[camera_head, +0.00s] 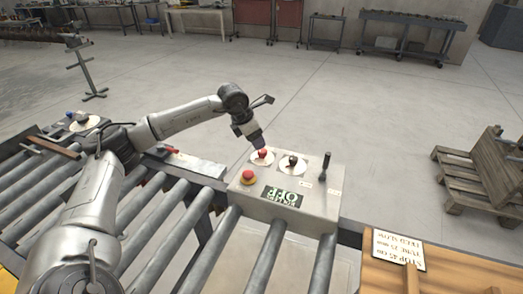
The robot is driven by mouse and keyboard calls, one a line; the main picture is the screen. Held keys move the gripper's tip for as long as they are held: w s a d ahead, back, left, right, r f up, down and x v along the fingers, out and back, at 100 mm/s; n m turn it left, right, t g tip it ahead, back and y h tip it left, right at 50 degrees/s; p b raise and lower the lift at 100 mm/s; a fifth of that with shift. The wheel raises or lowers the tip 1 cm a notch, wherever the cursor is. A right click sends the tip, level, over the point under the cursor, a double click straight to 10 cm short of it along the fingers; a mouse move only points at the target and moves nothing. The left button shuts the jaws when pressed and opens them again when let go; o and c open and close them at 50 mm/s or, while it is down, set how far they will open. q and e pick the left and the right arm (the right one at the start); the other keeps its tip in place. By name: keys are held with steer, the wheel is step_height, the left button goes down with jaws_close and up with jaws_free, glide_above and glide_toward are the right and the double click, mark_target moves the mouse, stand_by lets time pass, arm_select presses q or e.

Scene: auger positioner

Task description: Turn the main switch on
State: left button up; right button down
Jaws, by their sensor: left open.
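A grey control box (315,205) sits at the end of the roller conveyor. Its top carries a red knob on a white disc (262,155), a black knob on a white disc (292,163), a red button on a yellow ring (248,177) and an upright black lever (324,167). A dark display (282,196) shows green letters, upside down, that read OFF. The labels are too small to tell which control is the main switch. My left gripper (260,146) is open and points down just above the red knob; whether it touches the knob cannot be told.
Metal rollers (160,236) fill the front left. A flat plate with a red-handled tool (190,165) lies behind them. A wooden surface with a written sign (398,250) is at the front right. A wooden pallet structure (485,175) stands at the right. The floor behind the box is clear.

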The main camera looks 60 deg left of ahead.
mark_target(262, 150)
arm_select(q)
steer(key=shift+x, duration=3.1)
steer(key=shift+c, duration=0.2)
steer(key=c, duration=0.8)
steer(key=shift+c, duration=0.2)
